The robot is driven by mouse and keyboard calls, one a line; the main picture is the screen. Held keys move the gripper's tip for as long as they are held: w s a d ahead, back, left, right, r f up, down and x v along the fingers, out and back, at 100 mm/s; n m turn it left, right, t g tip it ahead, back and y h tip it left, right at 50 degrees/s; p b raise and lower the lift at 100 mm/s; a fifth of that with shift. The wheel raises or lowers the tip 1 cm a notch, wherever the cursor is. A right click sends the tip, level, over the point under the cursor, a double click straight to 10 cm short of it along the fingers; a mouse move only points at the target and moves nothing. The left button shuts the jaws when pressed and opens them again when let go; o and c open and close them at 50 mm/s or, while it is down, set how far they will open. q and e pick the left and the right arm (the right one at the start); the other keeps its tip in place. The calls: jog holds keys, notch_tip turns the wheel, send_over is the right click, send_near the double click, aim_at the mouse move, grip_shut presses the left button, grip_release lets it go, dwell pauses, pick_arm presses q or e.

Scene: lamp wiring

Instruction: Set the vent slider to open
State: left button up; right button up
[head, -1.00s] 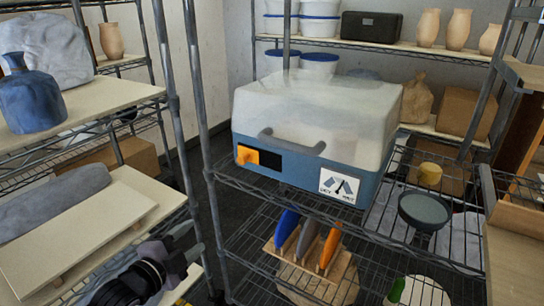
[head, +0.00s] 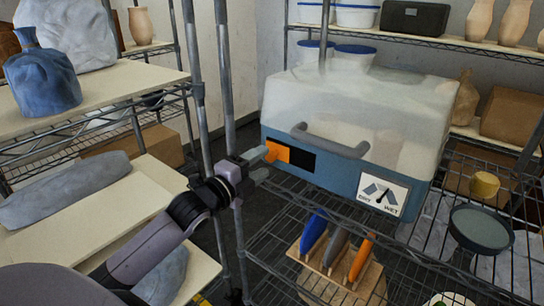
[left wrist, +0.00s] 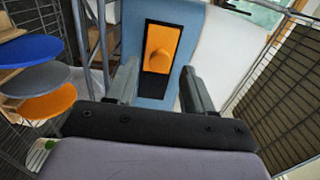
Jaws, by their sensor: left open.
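The vent slider (head: 277,152) is an orange plate at the left end of a black slot (head: 301,160) on the blue front of a clear-lidded box (head: 340,175). In the left wrist view the orange slider (left wrist: 162,44) has a raised knob, with black slot showing below it. My left gripper (head: 262,165) is open and empty, just in front of the slider's left end. In the left wrist view its two fingers (left wrist: 158,72) stand on either side of the slot, with the knob ahead between them. My right gripper is not in view.
The box has a grey handle (head: 328,141) and a dry/wet dial (head: 383,194). Shelf posts (head: 226,90) stand close to my left arm. Blue, grey and orange discs (head: 338,248) stand in a wooden rack below. A dark bowl (head: 481,228) sits to the right.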

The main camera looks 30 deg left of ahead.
aim_at(269, 158)
pick_arm(q)
jog(key=shift+w+d, duration=0.2)
jog(key=shift+w, duration=2)
grip_shut()
jog(key=d+p, duration=0.1)
jog(key=d, duration=0.1)
jog(key=d+p, duration=0.1)
jog(key=d, duration=0.2)
jog(key=shift+s+d, duration=0.2)
jog(key=shift+d, duration=0.15)
jog(key=shift+d+f, duration=0.1)
jog(key=shift+d, duration=0.15)
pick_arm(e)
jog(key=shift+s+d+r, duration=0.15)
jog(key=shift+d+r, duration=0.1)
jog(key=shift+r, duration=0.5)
pick_arm(q)
grip_release()
jog(key=shift+d, duration=0.1)
jog(key=shift+s, duration=0.1)
